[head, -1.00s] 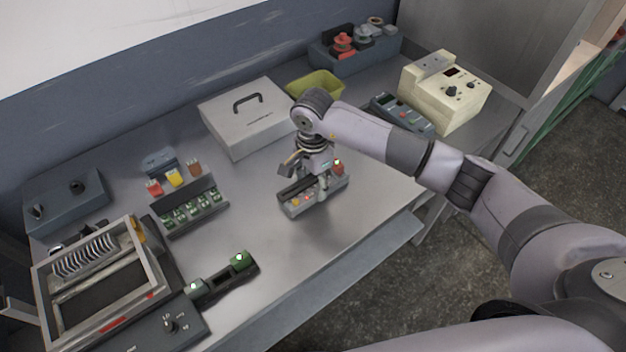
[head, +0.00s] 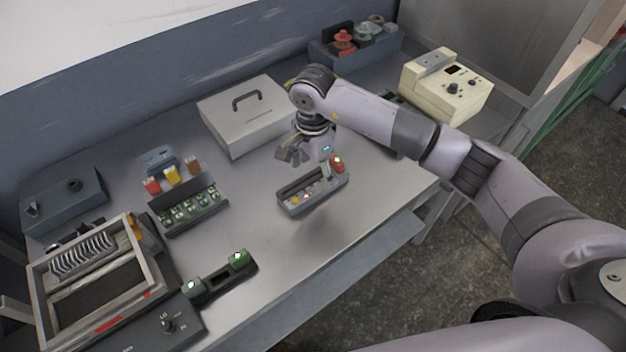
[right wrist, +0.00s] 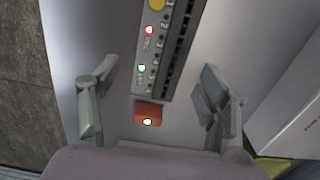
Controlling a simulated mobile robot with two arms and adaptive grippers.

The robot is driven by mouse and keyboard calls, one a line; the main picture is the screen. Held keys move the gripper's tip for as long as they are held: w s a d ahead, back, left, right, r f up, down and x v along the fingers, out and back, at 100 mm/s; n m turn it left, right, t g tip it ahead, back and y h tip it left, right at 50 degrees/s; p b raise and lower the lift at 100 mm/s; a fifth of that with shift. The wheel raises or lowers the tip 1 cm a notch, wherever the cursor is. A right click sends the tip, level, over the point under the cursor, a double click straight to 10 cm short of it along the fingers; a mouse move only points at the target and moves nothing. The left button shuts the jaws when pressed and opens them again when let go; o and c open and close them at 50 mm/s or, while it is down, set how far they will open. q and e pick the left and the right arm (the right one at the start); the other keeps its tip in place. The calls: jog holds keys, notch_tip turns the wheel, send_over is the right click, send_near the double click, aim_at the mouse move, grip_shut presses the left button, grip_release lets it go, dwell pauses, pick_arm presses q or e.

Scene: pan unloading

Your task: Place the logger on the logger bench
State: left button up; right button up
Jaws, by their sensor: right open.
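The logger appears to be the slim grey box (head: 313,190) with small lit lamps and a red end block. It lies on the metal bench top (head: 262,205), near the front edge. In the right wrist view the box (right wrist: 172,55) shows red and green lamps, with its red block (right wrist: 148,111) at the near end. My right gripper (head: 303,154) is open and empty, just above and behind the box in the head view. In the wrist view its fingers (right wrist: 158,72) stand apart on either side, clear of the box. My left gripper is out of view.
A grey case (head: 243,118) with a handle stands behind. A cream instrument (head: 445,90) and a bin of spools (head: 355,48) are at the back right. On the left are a slotted rack (head: 188,207), a framed tray (head: 35,285) and a dark holder (head: 222,285) with green ends.

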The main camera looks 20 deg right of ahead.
aim_at(313, 183)
notch_tip(313, 183, up, 8)
jog(key=b, duration=0.2)
jog(key=shift+r, duration=0.15)
dwell(1.9)
